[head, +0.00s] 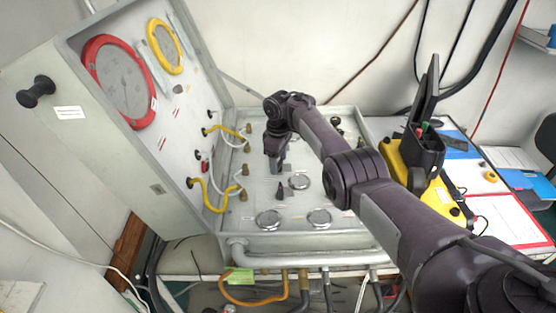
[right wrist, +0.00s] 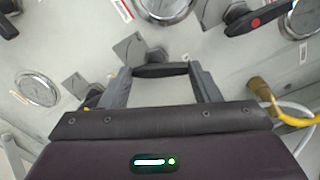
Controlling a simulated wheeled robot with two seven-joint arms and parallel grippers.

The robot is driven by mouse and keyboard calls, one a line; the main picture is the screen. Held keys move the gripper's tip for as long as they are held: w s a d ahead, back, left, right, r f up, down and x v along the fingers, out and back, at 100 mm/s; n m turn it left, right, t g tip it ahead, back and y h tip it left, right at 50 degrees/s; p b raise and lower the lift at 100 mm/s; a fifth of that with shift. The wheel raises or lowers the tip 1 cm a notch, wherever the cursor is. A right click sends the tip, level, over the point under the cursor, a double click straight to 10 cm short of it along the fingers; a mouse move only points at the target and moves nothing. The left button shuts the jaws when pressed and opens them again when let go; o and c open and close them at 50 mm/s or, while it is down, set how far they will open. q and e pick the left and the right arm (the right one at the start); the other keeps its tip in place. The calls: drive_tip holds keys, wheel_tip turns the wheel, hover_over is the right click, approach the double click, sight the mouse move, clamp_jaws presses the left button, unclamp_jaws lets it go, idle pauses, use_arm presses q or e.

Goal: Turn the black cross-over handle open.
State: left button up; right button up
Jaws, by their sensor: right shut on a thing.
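The black handle (right wrist: 160,70) lies crosswise between the two fingers of my right gripper (right wrist: 160,80) in the right wrist view. The gripper is shut on it, one finger at each end. In the head view my right gripper (head: 275,166) reaches down onto the grey air panel (head: 255,215), and its body hides most of the handle there. A grey square plate (right wrist: 132,48) shows just beyond the handle in the right wrist view. My left gripper is in neither view.
Round gauges (head: 301,181) sit near the gripper, with a small black knob (head: 280,190) beside them. Another black handle with a red dot (right wrist: 258,20) is close by. Yellow hoses (head: 215,193) run to the open lid. A yellow case (head: 440,195) stands right, beyond my arm.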

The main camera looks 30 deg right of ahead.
sight(279, 164)
drive_tip(key=shift+d+n+b, duration=0.1)
drive_tip(key=shift+n+b, duration=0.3)
drive_tip(key=shift+n, duration=1.7)
drive_tip(key=shift+r, duration=0.1)
drive_tip(key=o, duration=1)
wheel_tip(279, 164, up, 8)
drive_tip(key=shift+f, duration=0.15)
